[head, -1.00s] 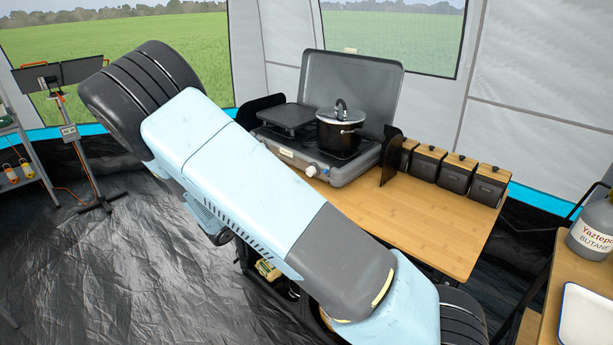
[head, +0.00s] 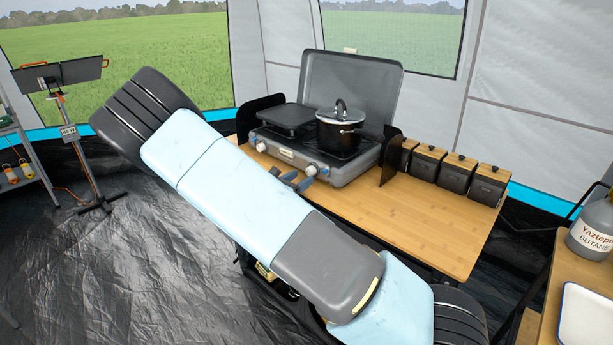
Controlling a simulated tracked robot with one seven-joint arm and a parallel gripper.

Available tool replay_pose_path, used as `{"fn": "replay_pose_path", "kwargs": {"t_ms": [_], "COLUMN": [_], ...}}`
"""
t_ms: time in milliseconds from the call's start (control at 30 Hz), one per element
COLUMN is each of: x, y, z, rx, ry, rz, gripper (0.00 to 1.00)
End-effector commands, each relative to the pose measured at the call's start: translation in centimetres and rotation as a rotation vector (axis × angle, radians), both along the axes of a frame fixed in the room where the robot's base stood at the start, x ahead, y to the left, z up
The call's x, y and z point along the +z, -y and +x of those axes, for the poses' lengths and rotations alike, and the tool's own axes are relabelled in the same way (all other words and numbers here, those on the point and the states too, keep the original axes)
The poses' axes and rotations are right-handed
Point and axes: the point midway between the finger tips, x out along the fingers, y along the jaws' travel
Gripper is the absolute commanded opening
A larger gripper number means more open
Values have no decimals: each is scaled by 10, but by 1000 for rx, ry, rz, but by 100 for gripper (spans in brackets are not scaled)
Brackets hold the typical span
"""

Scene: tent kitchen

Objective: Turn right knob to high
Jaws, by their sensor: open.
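The camping stove (head: 345,174) stands on the wooden table with its lid raised. Its right knob (head: 311,170) is on the front face, toward the right. Its left knob (head: 261,147) is farther left on the same face. I cannot read either knob's setting. My gripper (head: 291,178) is partly visible past my arm, with bluish-grey fingers just in front of the stove. It is open and empty, just left of the right knob and a little lower in the picture. I cannot tell whether it touches the knob. My arm hides the rest of the gripper.
A black lidded pot (head: 339,132) sits on the right burner. Dark windshields (head: 391,155) flank the stove. Several wood-lidded canisters (head: 457,172) line the table's back edge. The table (head: 440,225) is clear in front. A butane bottle (head: 591,238) stands at far right.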

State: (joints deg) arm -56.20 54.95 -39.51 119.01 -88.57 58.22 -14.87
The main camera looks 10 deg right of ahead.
Motion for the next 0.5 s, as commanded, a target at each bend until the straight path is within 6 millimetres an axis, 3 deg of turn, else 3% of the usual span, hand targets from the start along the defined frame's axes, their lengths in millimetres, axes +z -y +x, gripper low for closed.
{"fn": "replay_pose_path", "kwargs": {"t_ms": [200,500], "x": [0,0], "y": [23,31], "z": [16,23], "rx": [-2,0], "ry": [1,-1], "rz": [-1,1], "gripper": [62,62]}}
